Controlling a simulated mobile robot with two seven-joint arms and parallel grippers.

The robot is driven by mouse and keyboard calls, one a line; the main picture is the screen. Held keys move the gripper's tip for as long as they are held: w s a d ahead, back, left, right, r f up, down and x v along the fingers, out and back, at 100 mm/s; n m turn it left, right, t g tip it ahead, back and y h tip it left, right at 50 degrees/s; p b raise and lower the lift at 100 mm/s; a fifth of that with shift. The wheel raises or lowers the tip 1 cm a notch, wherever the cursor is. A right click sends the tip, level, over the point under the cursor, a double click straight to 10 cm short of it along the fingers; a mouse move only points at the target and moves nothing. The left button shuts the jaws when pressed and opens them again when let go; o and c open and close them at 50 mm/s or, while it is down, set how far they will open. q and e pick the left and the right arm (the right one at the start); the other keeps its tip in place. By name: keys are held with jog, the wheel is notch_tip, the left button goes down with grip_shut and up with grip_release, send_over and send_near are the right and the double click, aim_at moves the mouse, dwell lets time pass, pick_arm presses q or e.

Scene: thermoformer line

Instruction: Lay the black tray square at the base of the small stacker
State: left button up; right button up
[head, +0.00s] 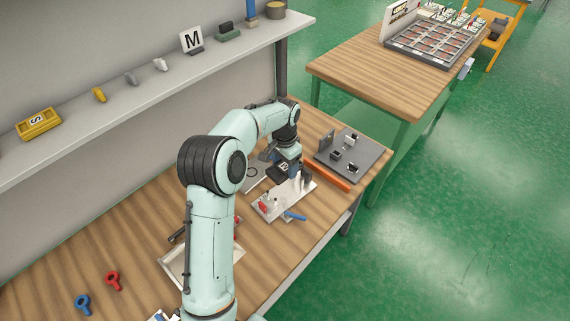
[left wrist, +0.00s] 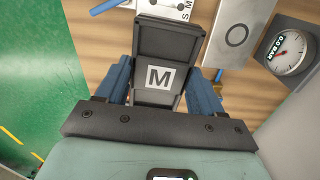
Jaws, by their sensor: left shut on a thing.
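My left gripper (head: 288,160) is shut on the black tray (head: 284,169), low over the far part of the wooden bench. In the left wrist view the tray (left wrist: 160,40) lies between the blue fingers of the gripper (left wrist: 160,72), with a white M label facing the camera. A pale plate fixture (head: 268,207) with a red part, a dark post and a blue handle is close beside the tray; it may be the small stacker. It also shows in the left wrist view (left wrist: 170,8), with letters on it. Whether the tray touches anything is unclear. My right gripper is out of view.
A grey fixture plate (head: 370,157) and an orange bar (head: 327,176) are to the right. A metal plate with a ring (left wrist: 236,35) and a pressure gauge (left wrist: 287,50) are near the tray. Red (head: 113,280) and blue (head: 83,303) pieces lie at front left. A shelf (head: 130,90) runs behind.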

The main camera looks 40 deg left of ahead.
pick_arm(q)
jog(key=shift+w, duration=0.1)
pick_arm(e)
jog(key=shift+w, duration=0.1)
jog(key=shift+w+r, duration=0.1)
pick_arm(q)
jog(key=b, duration=0.2)
send_over(285, 194)
jog(key=shift+f, duration=2.9)
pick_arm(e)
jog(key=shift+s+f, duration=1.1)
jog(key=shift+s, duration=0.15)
pick_arm(q)
jog(key=shift+w+p, duration=0.1)
jog(key=shift+p, duration=0.35)
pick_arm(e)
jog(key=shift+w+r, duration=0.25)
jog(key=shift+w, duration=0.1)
pick_arm(q)
jog(key=shift+f+b, duration=1)
jog(key=shift+f, duration=2.55)
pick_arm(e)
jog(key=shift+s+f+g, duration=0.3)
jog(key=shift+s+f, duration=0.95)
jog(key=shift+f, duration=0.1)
pick_arm(q)
jog(key=o, duration=1.5)
